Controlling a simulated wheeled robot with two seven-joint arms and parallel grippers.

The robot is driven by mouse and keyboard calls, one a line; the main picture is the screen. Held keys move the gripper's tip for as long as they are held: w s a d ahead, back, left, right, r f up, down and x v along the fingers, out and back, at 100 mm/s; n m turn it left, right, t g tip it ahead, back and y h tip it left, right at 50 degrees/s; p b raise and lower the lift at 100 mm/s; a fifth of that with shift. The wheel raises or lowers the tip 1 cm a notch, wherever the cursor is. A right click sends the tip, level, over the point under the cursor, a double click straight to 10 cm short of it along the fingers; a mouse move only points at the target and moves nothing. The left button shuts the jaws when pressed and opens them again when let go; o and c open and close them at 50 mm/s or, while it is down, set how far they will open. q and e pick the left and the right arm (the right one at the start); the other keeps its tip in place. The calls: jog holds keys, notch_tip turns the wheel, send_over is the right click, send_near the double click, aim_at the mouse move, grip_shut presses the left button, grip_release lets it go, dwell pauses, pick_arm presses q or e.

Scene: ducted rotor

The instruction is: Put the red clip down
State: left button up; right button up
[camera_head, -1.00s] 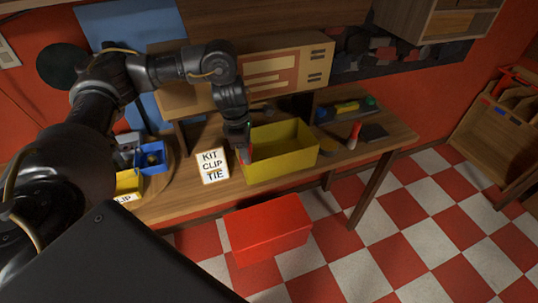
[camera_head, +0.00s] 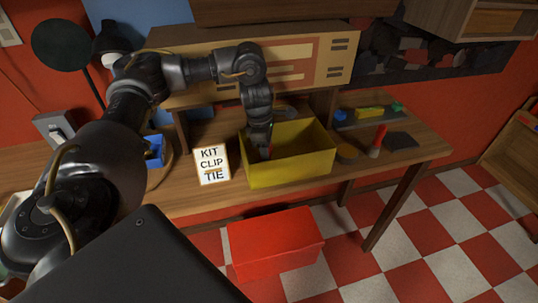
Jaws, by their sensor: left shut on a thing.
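My left gripper (camera_head: 264,150) reaches down into the left end of the yellow open box (camera_head: 291,171) on the workbench. Its fingertips are mostly hidden by the box's wall and the gripper itself. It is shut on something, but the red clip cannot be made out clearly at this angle. My right gripper does not show.
A red box (camera_head: 275,246) sits on the checkered floor below the bench. A blue bin (camera_head: 154,151) is left of the card. A red-topped item (camera_head: 378,141), a round brown piece (camera_head: 347,153) and a dark flat piece (camera_head: 401,141) lie right of the yellow box.

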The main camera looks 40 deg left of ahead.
pick_arm(q)
notch_tip(320, 180, down, 2)
jog(key=shift+w+f+b, duration=0.1)
jog(key=shift+b, duration=0.55)
jog(key=shift+r, duration=0.2)
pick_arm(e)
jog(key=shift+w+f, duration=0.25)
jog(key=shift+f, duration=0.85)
pick_arm(q)
jog(key=shift+f, duration=0.65)
jog(key=o, duration=0.9)
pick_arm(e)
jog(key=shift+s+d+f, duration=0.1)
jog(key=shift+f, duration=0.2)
pick_arm(q)
jog(key=shift+o, duration=0.2)
jog(key=shift+r, duration=0.1)
jog(key=shift+r, duration=0.35)
notch_tip(320, 180, up, 12)
jog(key=s+a+p, duration=0.1)
jog(key=p, duration=0.1)
jog(key=shift+a+r+p, duration=0.15)
jog(key=shift+a+p, duration=0.1)
jog(key=shift+p, duration=0.15)
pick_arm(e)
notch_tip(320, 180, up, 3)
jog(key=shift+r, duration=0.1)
